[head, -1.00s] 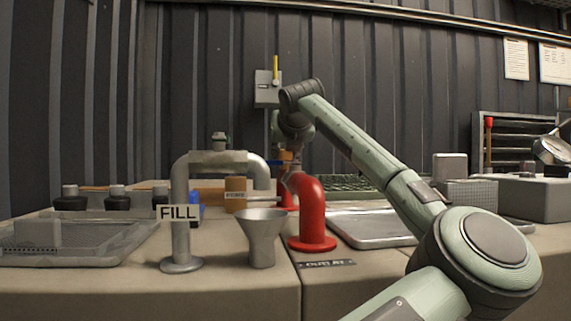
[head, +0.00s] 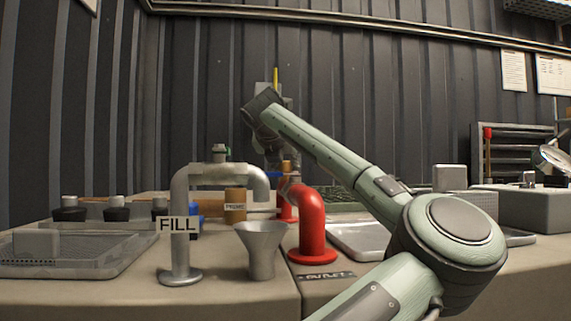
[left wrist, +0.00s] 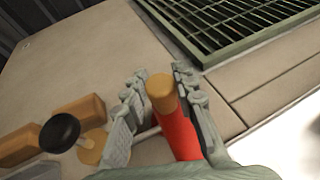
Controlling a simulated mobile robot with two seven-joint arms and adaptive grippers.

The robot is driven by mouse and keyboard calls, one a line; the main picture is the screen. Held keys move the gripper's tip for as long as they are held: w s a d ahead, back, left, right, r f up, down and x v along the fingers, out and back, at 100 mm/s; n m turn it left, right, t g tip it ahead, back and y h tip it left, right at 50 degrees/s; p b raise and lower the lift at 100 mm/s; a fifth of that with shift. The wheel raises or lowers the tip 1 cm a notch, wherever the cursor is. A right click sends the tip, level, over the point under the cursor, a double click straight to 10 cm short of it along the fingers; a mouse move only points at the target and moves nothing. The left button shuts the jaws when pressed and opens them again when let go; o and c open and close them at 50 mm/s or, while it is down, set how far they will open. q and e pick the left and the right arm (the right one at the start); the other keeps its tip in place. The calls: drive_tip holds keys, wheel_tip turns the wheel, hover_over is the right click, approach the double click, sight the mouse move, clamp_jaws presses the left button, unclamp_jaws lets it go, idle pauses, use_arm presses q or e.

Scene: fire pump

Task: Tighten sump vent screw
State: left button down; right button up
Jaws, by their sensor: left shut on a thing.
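My left gripper (left wrist: 160,115) has its two grey fingers on either side of a tan-capped cylinder (left wrist: 161,90) above a red body (left wrist: 178,135) in the left wrist view. The fingers are shut on it. I cannot tell for sure whether this is the sump vent screw; no label for it is readable. In the head view my left gripper (head: 283,172) is small and partly hidden behind the bend of the red outlet pipe (head: 312,225). My right gripper is not in view.
A grey pipe marked FILL (head: 180,235) and a metal funnel (head: 261,248) stand in front. A black knob (left wrist: 60,132) and a green grate (left wrist: 240,25) lie near the gripper in the left wrist view. A mesh tray (head: 70,255) is at left.

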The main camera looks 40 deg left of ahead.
use_arm(q)
drive_tip(key=c, duration=1.2)
unclamp_jaws()
drive_tip(key=v, duration=1.2)
drive_tip(key=shift+w, duration=0.1)
